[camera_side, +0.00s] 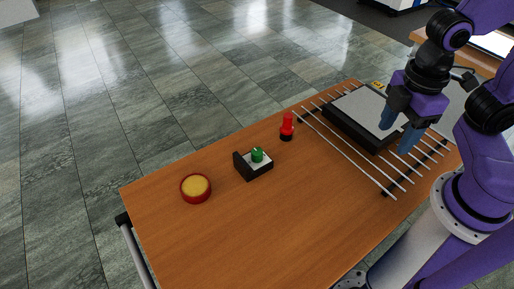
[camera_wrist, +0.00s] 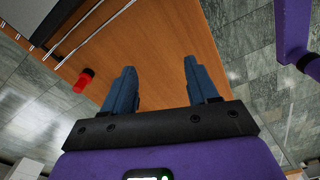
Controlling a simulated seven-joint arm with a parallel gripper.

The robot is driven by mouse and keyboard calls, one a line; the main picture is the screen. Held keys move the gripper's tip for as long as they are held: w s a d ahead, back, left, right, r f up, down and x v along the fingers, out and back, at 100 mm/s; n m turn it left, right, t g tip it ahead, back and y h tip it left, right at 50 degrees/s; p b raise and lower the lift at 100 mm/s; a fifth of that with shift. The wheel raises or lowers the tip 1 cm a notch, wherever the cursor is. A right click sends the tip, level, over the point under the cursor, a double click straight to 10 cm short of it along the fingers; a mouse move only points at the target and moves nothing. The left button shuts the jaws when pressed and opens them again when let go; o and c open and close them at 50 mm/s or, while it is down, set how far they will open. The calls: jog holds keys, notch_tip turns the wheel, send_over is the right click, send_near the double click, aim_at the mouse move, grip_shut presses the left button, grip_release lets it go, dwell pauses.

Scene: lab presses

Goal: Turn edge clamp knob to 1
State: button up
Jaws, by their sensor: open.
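A small black fixture (camera_side: 241,166) with an upright back plate stands on the table, left of centre in the side view. A green knob (camera_side: 257,155) sits on its white face. A red knob-like piece (camera_side: 287,122) on a black base stands upright behind and to the right; it also shows in the wrist view (camera_wrist: 82,82). I cannot tell which is the edge clamp knob, and no number marks are readable. My gripper (camera_side: 398,138), blue-fingered, is open and empty at the right, well away from both. Its spread fingers show in the wrist view (camera_wrist: 160,72).
A round red-rimmed yellow button (camera_side: 196,187) is at the table's left. A black, grey-topped box (camera_side: 357,112) sits by the metal rods (camera_side: 345,153), close to my gripper. The table's middle and front (camera_side: 270,220) are clear.

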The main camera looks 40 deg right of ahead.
jog(key=w+a+n, duration=0.7)
jog(key=w+a, duration=0.3)
jog(key=w, duration=0.4)
jog(key=n, duration=0.5)
send_over(257, 151)
notch_tip(257, 151, down, 3)
notch_tip(257, 151, down, 16)
jog(key=shift+f, duration=0.1)
jog(key=c, duration=1)
